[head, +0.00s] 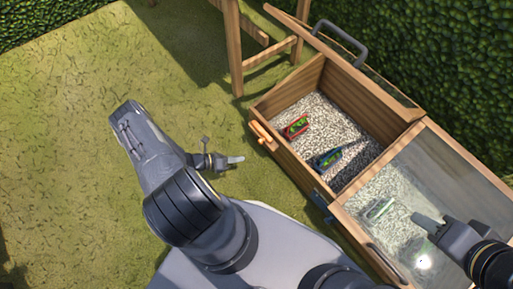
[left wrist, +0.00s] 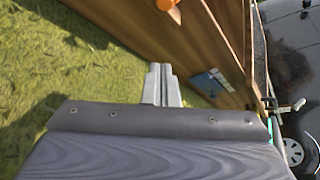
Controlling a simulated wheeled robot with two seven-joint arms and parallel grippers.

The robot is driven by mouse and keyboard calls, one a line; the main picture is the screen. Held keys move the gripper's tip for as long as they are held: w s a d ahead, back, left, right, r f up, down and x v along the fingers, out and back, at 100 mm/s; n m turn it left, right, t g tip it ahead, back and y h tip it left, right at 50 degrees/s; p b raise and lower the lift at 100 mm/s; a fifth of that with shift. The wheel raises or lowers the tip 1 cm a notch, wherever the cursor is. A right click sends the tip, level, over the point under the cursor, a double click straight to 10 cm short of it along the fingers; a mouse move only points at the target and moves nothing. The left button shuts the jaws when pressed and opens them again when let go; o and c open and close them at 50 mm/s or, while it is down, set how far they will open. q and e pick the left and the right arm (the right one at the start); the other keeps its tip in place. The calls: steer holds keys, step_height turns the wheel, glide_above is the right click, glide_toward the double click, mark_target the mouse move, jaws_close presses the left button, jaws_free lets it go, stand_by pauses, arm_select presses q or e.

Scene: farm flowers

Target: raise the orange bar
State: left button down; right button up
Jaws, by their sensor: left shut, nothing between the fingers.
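The orange bar (head: 261,132) is on the outer left side of the wooden planter box, near its far left corner. It also shows at the top edge of the left wrist view (left wrist: 168,5), partly cut off. My left gripper (head: 238,159) is left of the box, a little nearer than the bar and apart from it. In the left wrist view its two fingers (left wrist: 159,66) are together and hold nothing. My right gripper (head: 424,221) is over the glass lid on the right; its finger opening cannot be made out.
The wooden box (head: 345,72) has an open gravel compartment with a red planter (head: 296,127) and a blue one (head: 328,160). A glass lid (head: 435,170) covers the near compartment. A blue piece (head: 320,198) is on the box side. Grass at left is clear.

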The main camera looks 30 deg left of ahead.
mark_target(259, 133)
arm_select(q)
steer(key=b+x, duration=0.3)
steer(key=x, duration=0.7)
steer(key=shift+w+a+r+b, duration=0.15)
steer(key=shift+w+a+r, duration=0.25)
steer(key=shift+a+r, duration=0.25)
steer(key=shift+w+a+r+b, duration=0.15)
steer(key=shift+w+a+r, duration=0.35)
steer(key=shift+r, duration=0.25)
steer(key=shift+s, duration=0.1)
